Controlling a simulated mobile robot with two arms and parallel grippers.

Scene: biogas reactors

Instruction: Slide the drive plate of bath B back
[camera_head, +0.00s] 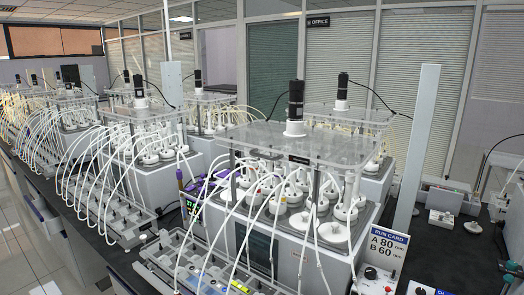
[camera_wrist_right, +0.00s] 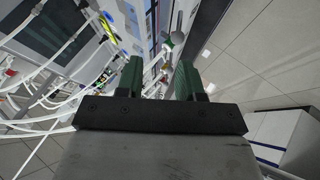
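The nearest bath (camera_head: 270,235) is a white box with several lidded bottles in its top. A clear drive plate (camera_head: 250,135) sits above the bottles, with a black motor (camera_head: 296,100) standing upright on it. Another bath (camera_head: 372,185) with a similar clear plate (camera_head: 350,115) and motor stands behind it to the right. No readable letter shows which bath is B. My right gripper (camera_wrist_right: 158,80) shows in the right wrist view, with two green fingers apart and nothing between them. My left gripper is not visible.
White tubes arch from the bottles to a tray (camera_head: 205,265) in front. A run card (camera_head: 388,248) reads A 80, B 60 rpm. A tall pale post (camera_head: 417,150) stands right of the baths. More baths (camera_head: 150,145) line the bench at left.

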